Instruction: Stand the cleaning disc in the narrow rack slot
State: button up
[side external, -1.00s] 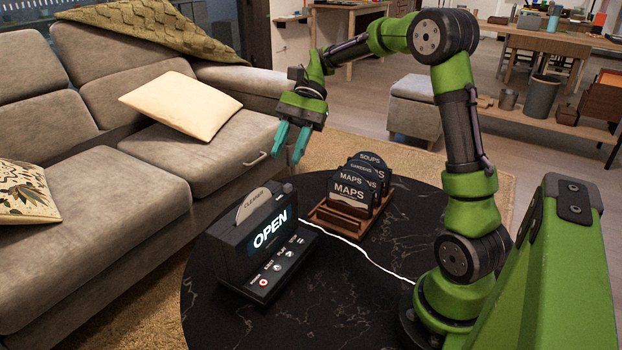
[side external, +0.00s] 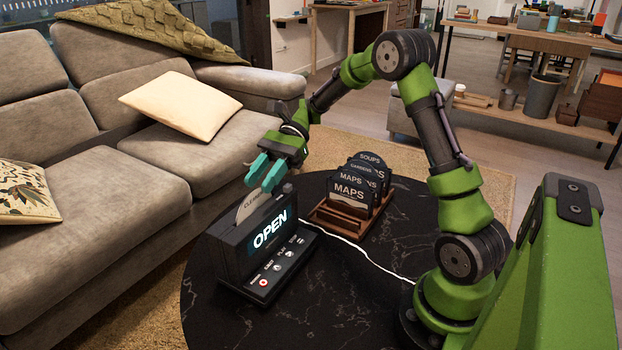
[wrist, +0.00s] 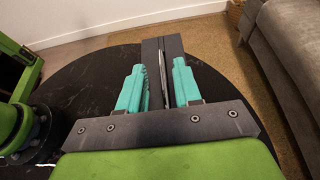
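The cleaning disc (side external: 252,207) is a pale disc standing upright in the top slot of a dark player box (side external: 250,245) whose lit screen reads OPEN. My gripper (side external: 263,172) is just above the disc's upper edge in the side view. In the wrist view, my gripper (wrist: 160,88) has its two teal fingers apart, one on each side of the box top, with the thin disc edge (wrist: 167,75) between them. I see no finger touching the disc. The wooden rack (side external: 340,221) stands right of the player, with several dark labelled discs (side external: 352,192) upright in its rear slots and bare slots at its front.
A black round table (side external: 330,300) carries the player and rack. A white cable (side external: 350,245) runs across it from the player toward my base. A grey sofa (side external: 110,215) stands close behind the player. The table's front is clear.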

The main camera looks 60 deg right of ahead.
aim_at(237, 216)
jog(key=shift+x, duration=2.95)
jog(key=shift+d+f, duration=0.1)
jog(key=shift+f, duration=0.05)
grip_shut()
